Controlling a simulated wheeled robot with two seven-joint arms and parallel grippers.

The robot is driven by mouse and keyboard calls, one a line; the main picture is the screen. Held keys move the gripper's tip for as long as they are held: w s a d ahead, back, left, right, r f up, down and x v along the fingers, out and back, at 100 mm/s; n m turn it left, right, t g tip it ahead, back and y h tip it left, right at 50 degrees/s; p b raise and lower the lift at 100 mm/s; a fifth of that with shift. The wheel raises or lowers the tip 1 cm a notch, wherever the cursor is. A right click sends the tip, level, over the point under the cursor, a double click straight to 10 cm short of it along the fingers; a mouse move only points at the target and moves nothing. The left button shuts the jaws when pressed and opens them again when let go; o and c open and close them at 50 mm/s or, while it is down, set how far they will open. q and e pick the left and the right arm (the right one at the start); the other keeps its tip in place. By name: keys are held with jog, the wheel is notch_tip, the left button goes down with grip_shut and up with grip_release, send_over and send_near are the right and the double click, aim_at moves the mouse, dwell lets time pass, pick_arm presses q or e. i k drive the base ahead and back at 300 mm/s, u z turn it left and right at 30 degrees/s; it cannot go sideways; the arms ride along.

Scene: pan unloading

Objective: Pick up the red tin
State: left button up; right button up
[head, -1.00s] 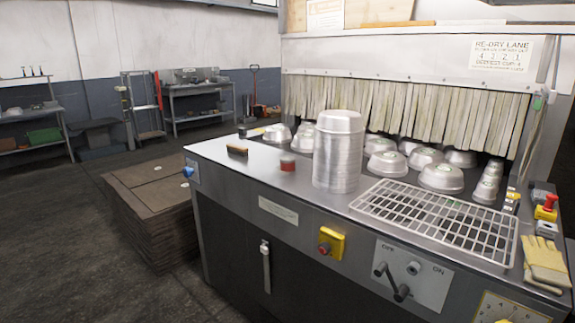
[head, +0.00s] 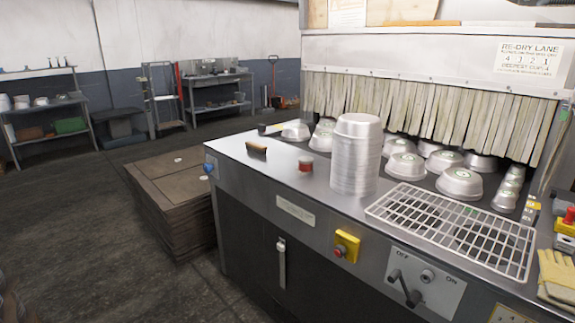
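The red tin (head: 305,165) is a small round tin with a pale lid. It stands upright on the steel counter (head: 265,180), near the front edge and left of the tall stack of metal pans (head: 355,155). A small gap separates it from the stack. Neither of my grippers shows in the head view.
A brush-like block (head: 257,148) lies left of the tin. Several upturned pans (head: 405,166) sit before the strip curtain (head: 420,105). A wire rack (head: 455,225) and yellow gloves (head: 557,275) lie to the right. A brown stack (head: 175,195) stands on the floor at left.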

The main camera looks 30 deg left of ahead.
aim_at(305, 164)
jog(key=u, duration=2.1)
jog(key=i, duration=3.15)
jog(key=z, duration=1.2)
